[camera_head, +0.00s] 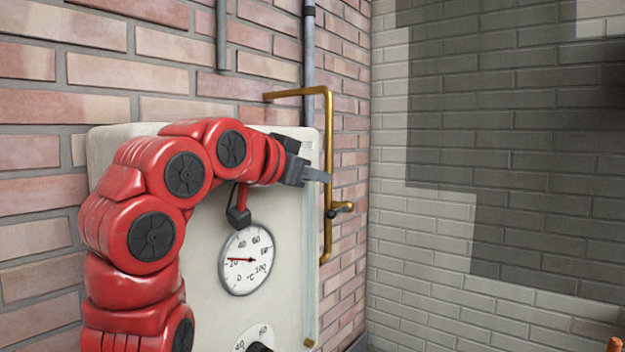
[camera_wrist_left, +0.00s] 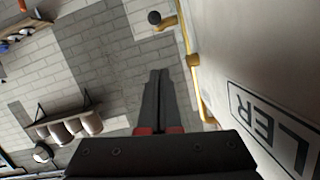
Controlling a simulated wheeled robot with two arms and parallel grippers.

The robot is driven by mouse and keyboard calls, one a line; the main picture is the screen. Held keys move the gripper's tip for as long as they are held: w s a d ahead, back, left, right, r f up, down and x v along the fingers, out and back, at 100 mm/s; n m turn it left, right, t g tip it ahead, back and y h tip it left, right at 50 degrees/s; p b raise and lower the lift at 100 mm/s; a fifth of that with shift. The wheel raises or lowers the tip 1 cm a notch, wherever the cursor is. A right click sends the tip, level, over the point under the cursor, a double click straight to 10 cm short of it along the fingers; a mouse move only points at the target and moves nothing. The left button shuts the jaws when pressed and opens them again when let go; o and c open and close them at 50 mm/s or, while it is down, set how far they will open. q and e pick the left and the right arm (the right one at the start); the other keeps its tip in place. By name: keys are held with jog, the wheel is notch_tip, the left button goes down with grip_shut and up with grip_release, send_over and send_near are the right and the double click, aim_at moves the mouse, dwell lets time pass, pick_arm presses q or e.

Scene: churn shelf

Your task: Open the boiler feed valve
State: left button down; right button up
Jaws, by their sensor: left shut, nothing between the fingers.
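The boiler (camera_head: 290,310) is a cream box on the brick wall in the head view. A brass pipe (camera_head: 328,120) runs beside its right edge. The brass feed valve (camera_head: 342,207) sits low on that pipe, with a small dark end. In the left wrist view the valve (camera_wrist_left: 168,22) shows at the top, with a round black knob. My left gripper (camera_head: 326,176) is shut and empty, a little above the valve in the head view. In the left wrist view its closed fingers (camera_wrist_left: 158,76) point toward the pale wall, apart from the valve. My right gripper is not in view.
A round temperature gauge (camera_head: 246,259) is on the boiler front, below my left arm. A second dial (camera_head: 252,335) is partly hidden. In the left wrist view, a wall shelf (camera_wrist_left: 62,115) carries several pale containers. The space right of the pipe is clear.

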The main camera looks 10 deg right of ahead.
pick_arm(q)
jog(key=p, duration=0.1)
send_over(332, 210)
jog(key=s, duration=0.1)
jog(key=f, duration=0.2)
jog(key=f+b, duration=0.2)
jog(key=shift+w+d+f, duration=0.1)
jog(key=shift+w+d, duration=0.2)
jog(key=shift+w, duration=0.1)
jog(key=shift+a+f, duration=0.1)
jog(key=shift+f, duration=0.05)
jog(key=shift+f+p, duration=0.3)
jog(key=shift+f, duration=0.15)
jog(key=shift+w+a+f, duration=0.1)
jog(key=shift+a, duration=0.05)
